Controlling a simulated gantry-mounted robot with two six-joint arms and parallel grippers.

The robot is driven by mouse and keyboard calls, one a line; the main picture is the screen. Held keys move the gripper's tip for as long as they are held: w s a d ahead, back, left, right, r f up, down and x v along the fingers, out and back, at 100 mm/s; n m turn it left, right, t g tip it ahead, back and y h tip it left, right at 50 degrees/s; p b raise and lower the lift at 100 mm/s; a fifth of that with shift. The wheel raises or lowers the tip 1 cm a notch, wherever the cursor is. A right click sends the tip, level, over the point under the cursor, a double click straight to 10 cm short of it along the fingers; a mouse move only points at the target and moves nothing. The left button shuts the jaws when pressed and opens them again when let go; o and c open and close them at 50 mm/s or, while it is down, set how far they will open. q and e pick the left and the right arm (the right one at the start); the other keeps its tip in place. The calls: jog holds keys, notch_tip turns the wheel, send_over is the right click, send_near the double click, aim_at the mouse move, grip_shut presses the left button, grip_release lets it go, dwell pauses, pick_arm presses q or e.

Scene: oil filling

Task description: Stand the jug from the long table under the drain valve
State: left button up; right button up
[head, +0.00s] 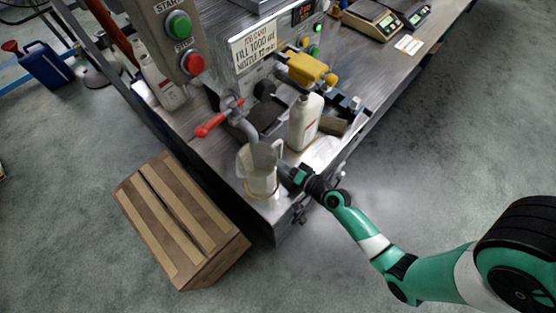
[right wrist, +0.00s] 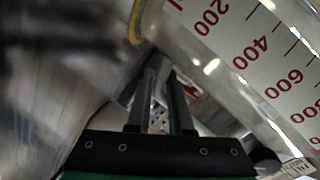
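The clear jug (head: 259,180) is at the near corner of the long steel table (head: 225,160), apparently upright, with its base at a yellowish ring. The drain valve with its red lever (head: 210,124) is just behind it, and the valve's grey spout (head: 246,128) comes down close to the jug's mouth. My right gripper (head: 288,174) is at the jug's right side, by its handle. In the right wrist view the jug's wall (right wrist: 245,60) with red markings is close beside my fingers (right wrist: 160,105). I cannot tell whether they grip the handle. My left gripper is out of view.
A white bottle (head: 304,122) stands just behind and right of the jug. A start/stop button box (head: 180,40) hangs at the upper left. A wooden step (head: 182,220) is on the floor left of the table corner. Scales (head: 371,18) sit far back.

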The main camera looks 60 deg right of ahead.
jog(key=o, duration=0.5)
jog(key=b+v, duration=0.1)
jog(key=v, duration=1)
jog(key=shift+s+d+f, duration=0.1)
jog(key=shift+s+f, duration=0.05)
jog(key=shift+s, duration=0.25)
